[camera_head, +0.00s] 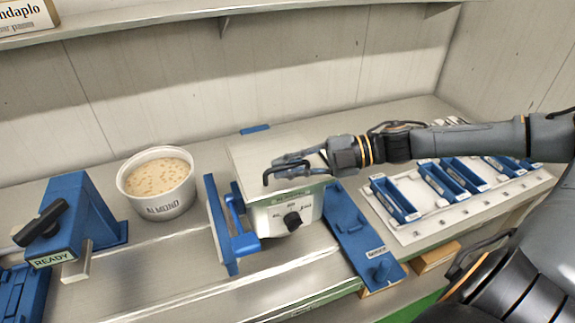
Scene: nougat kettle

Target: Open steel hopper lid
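The steel hopper (268,216) is a pale metal box on the bench in the middle of the view, with a black knob on its front face. Its flat steel lid (252,157) lies level on top and looks closed. A black bar handle (268,176) stands at the lid's front edge. My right gripper (284,164) reaches in from the right, low over the lid, with its fingertips at the handle. Whether the fingers are around the handle or just above it is hidden, and their gap does not show. My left gripper is out of view.
A white tub marked ALMOND (163,207) stands left of the hopper, and a blue READY fixture (72,212) is at far left. A blue plate (354,236) lies right of the hopper. A tray rack (430,231) with blue bins sits farther right. A shelf (150,23) runs above.

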